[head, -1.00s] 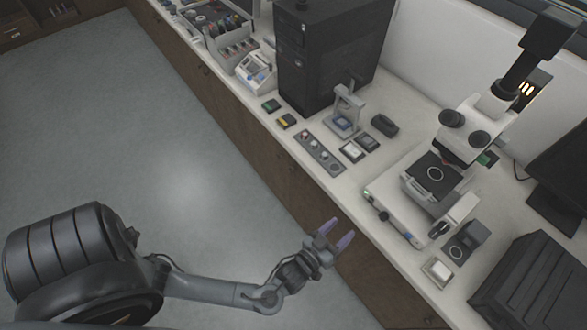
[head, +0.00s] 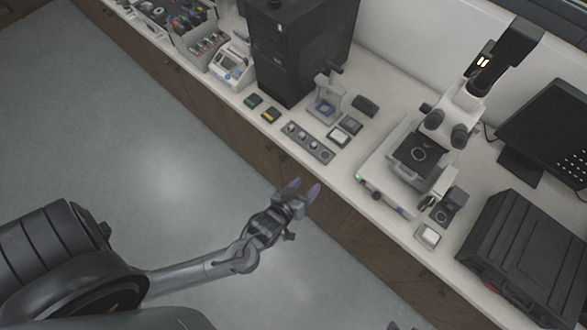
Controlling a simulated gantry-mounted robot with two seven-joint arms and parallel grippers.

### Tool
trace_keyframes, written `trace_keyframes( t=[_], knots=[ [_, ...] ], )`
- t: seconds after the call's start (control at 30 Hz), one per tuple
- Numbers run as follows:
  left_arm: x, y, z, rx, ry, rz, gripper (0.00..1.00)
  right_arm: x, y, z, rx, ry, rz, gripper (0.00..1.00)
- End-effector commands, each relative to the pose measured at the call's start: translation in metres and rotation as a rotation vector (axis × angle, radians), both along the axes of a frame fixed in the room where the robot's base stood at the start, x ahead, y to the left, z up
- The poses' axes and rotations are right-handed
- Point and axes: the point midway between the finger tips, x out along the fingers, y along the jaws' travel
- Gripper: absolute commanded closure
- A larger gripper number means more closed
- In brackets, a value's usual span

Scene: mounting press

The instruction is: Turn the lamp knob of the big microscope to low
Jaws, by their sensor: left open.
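The big microscope (head: 425,140) stands on the white bench at the right, with black eyepieces, a dark stage and a pale base. My left gripper (head: 301,190) is open and empty, with purple fingertips pointing at the bench. It is over the floor side of the bench's front edge, left of the microscope base and apart from it. My right gripper is not recognisable in view.
A black case (head: 522,255) and a dark monitor (head: 550,120) stand right of the microscope. A small white dish (head: 427,236) lies by the front edge. A grey strip with round samples (head: 308,143) and a black tower (head: 297,50) are to the left. The floor is clear.

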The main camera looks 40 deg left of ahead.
Motion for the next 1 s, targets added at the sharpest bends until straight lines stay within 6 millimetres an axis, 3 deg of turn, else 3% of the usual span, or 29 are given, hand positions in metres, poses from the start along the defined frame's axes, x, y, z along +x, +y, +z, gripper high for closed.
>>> trace_keyframes(
  t=[0.83, 0.93, 1.0],
  knots=[
    [-0.007, 0.001, 0.014, -0.007, 0.038, -0.005, 0.42, 0.0, -0.002, 0.016, -0.009, 0.0, 0.004, 0.62],
    [-0.012, 0.011, 0.031, -0.012, 0.04, 0.02, 0.42, 0.0, -0.002, 0.031, -0.006, 0.001, 0.002, 0.62],
    [-0.012, 0.019, 0.062, -0.03, 0.032, 0.027, 0.42, 0.0, -0.001, 0.046, -0.005, 0.001, 0.002, 0.62]
  ],
)
